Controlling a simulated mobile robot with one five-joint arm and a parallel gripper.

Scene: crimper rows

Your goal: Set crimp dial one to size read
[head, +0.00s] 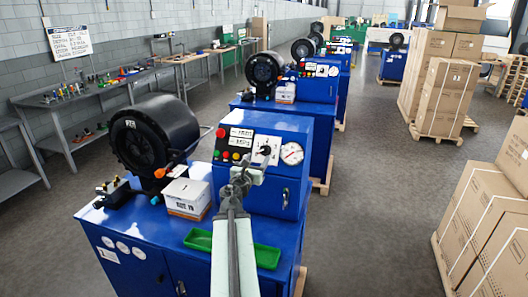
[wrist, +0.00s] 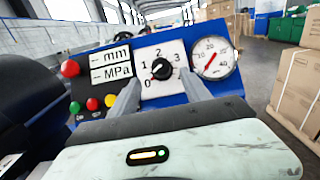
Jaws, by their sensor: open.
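The crimp dial is a black round knob (wrist: 161,68) on a white plate with printed numbers, of which 0, 1, 2 and 3 show in the wrist view. A small mark on the knob seems to face left, but its exact setting is unclear. In the head view the dial plate (head: 266,150) is on the nearest blue machine's panel, partly behind my gripper (head: 248,172). In the wrist view my gripper (wrist: 160,77) is open, one finger at each side of the knob's lower part. I cannot tell whether they touch it. A whiteboard (head: 70,41) has writing too small to read surely.
A pressure gauge (wrist: 214,58) is right of the dial; a red button (wrist: 70,69) and label plates are left. A white box (head: 188,197) and green tray (head: 200,240) sit on the machine. Carton stacks (head: 490,215) stand right, with open floor between.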

